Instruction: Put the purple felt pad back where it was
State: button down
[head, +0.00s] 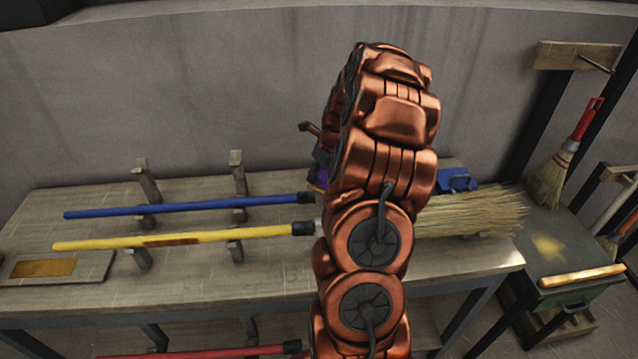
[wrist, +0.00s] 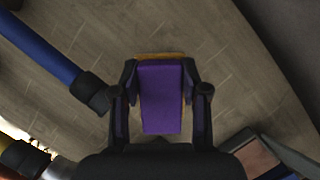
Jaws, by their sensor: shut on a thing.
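The purple felt pad (wrist: 161,98) sits between the two dark fingers of my gripper (wrist: 160,92) in the wrist view, and the fingers are shut on it. A yellow-orange edge shows along its far and right sides; I cannot tell whether this belongs to the pad or to something beneath it. In the head view my arm hides most of the gripper, and only a small purple patch (head: 318,178) shows at its left side. Whether the pad touches the bench cannot be told.
A blue-handled broom (head: 180,208) and a yellow-handled broom (head: 100,244) lie across wooden supports on the bench (head: 270,277). Straw bristles (head: 465,213) extend right of my arm, near a blue object (head: 456,181). A yellow plate (head: 43,268) lies at far left.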

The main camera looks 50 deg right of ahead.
aim_at(319, 184)
jog(key=shift+f+p, duration=0.5)
jog(key=shift+f, duration=1.85)
jog(key=c, duration=0.6)
grip_release()
